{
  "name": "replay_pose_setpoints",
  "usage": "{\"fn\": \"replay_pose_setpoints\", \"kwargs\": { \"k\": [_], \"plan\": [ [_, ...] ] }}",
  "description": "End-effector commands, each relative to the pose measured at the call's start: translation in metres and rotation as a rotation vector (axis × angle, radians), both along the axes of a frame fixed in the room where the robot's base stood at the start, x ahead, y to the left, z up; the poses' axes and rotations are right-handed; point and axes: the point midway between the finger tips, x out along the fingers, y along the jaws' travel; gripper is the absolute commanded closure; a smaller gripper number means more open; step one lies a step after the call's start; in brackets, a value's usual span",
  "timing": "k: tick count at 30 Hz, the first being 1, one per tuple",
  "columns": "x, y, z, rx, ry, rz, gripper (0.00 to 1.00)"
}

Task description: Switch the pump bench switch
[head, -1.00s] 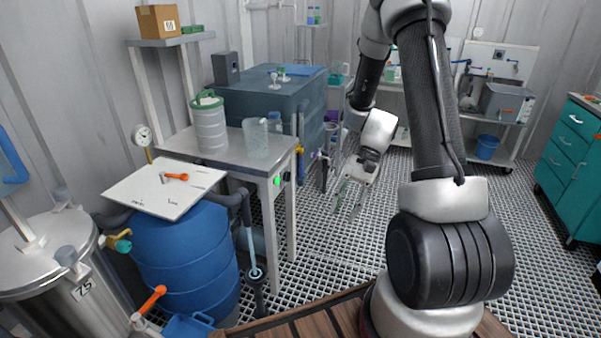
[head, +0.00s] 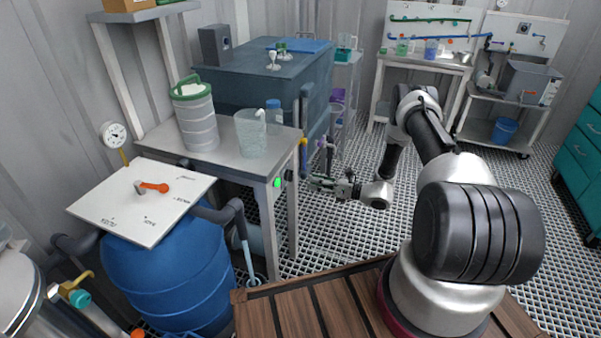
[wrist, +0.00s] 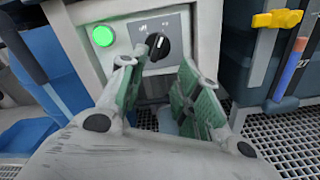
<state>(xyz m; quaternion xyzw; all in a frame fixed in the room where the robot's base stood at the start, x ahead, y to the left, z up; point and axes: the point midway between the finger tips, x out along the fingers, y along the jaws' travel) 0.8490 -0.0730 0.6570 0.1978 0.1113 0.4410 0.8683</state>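The pump bench switch (wrist: 158,47) is a black rotary knob on a pale panel with small markings above it, in the wrist view. Its grip looks near upright; which marking it points to is hard to tell. A lit green lamp (wrist: 103,36) sits left of it, and shows on the bench leg in the head view (head: 277,183). My gripper (wrist: 157,70) is open, its green-padded fingers spread in front of the panel with the knob seen between their tips. No contact is clear. In the head view my gripper (head: 318,182) reaches left towards the bench front.
The bench (head: 225,158) carries a ribbed canister (head: 196,122) and a clear jug (head: 251,135). A blue barrel (head: 170,265) stands at front left. A yellow valve (wrist: 277,19) and pipes are right of the panel.

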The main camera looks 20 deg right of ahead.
Motion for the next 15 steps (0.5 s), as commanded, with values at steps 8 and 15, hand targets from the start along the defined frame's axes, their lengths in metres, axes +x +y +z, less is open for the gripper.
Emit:
{"fn": "replay_pose_setpoints", "kwargs": {
  "k": [8, 15],
  "plan": [
    [0.013, 0.020, 0.005, 0.057, 0.044, -0.002, 0.67],
    [0.036, 0.051, 0.005, 0.056, 0.042, -0.001, 0.67]
  ]
}}
